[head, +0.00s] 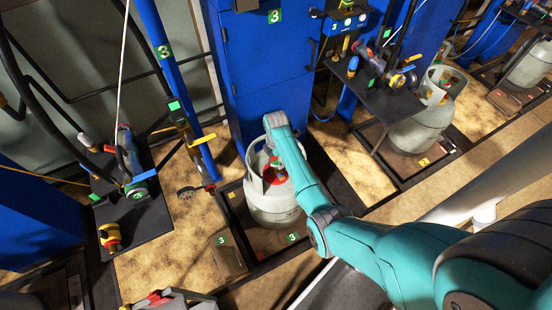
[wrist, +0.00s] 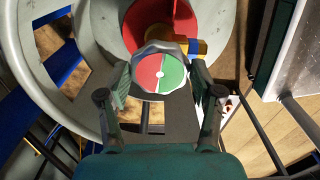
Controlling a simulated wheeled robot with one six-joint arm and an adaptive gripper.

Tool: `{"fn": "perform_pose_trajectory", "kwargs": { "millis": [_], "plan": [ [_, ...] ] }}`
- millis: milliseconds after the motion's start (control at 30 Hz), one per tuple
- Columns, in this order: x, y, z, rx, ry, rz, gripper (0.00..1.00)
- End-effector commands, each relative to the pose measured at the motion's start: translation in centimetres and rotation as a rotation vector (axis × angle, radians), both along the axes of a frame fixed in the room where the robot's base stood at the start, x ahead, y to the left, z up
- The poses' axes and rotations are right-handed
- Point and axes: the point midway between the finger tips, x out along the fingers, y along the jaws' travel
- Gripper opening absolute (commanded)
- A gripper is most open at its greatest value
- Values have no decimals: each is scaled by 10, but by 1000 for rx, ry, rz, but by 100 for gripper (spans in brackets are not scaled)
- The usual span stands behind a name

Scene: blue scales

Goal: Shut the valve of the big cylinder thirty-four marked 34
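A big grey cylinder (head: 272,207) stands on a low platform under my arm in the head view; I cannot read a 34 on it. Its valve knob, a round faceted wheel with a red and a green half (wrist: 160,73), faces the camera in the wrist view, with a brass-coloured fitting (wrist: 193,46) behind it. The cylinder's pale collar (wrist: 28,65) curves around it at the left. My gripper (wrist: 161,84) is open, one finger on each side of the knob, with narrow gaps seeming to show.
A blue cabinet (head: 262,60) stands right behind the cylinder. A black shelf with tools (head: 150,222) is at the left. Blue pipes rise left of the cabinet.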

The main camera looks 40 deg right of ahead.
Motion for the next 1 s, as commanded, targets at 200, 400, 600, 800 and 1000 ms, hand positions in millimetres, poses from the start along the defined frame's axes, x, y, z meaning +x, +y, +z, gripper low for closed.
{"fn": "perform_pose_trajectory", "kwargs": {
  "millis": [200, 400, 600, 800, 1000],
  "plan": [
    [0, 0, 0, 0, -1, -1, 30],
    [0, 0, 0, 0, -1, -29, 30],
    [0, 0, 0, 0, -1, -124, 30],
    [0, 0, -1, 0, -1, -288, 30],
    [0, 0, -1, 0, -1, -479, 30]
  ]
}}
